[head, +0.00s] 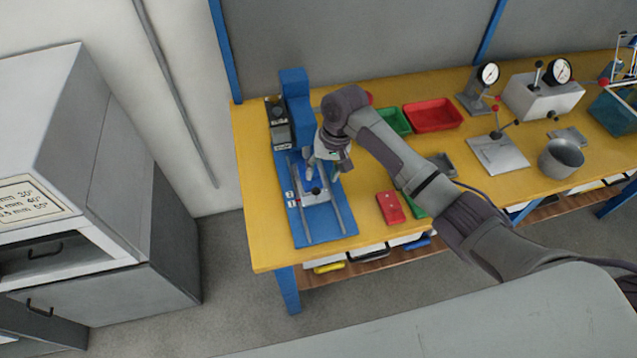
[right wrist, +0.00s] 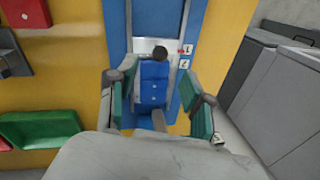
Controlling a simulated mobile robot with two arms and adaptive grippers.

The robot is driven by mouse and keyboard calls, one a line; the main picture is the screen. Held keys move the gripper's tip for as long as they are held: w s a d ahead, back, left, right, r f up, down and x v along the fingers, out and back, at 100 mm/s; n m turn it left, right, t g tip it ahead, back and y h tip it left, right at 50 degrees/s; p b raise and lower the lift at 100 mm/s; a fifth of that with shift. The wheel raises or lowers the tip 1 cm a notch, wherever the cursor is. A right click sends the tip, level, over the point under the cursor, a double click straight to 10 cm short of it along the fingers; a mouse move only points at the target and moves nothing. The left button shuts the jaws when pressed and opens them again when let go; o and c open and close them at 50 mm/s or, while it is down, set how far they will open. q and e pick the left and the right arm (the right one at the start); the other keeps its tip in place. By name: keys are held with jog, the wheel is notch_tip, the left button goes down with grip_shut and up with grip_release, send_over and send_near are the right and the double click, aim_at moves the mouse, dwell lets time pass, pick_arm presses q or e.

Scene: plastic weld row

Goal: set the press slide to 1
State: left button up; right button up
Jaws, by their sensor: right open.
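The blue press (head: 294,95) stands at the left end of the yellow bench. Its slide has a silver plate with a dark round knob (head: 315,190) and runs between two rails on a blue base (head: 327,228). My right gripper (head: 322,172) is open above the slide. In the right wrist view its green-padded fingers (right wrist: 158,112) stand either side of a blue block (right wrist: 154,82), with the knob (right wrist: 160,54) just beyond. Contact cannot be told. My left gripper is out of view.
A red box (head: 390,207) lies right of the press, with green and red trays (head: 433,114) behind. A metal pot (head: 561,158), a lever plate (head: 498,154) and dial gauges (head: 488,74) stand farther right. A grey cabinet (head: 90,170) stands left, across a floor gap.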

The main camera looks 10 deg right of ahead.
jog(key=shift+d+r, duration=0.2)
jog(key=shift+r, duration=0.65)
jog(key=shift+d+r, duration=0.15)
jog(key=shift+r, duration=0.7)
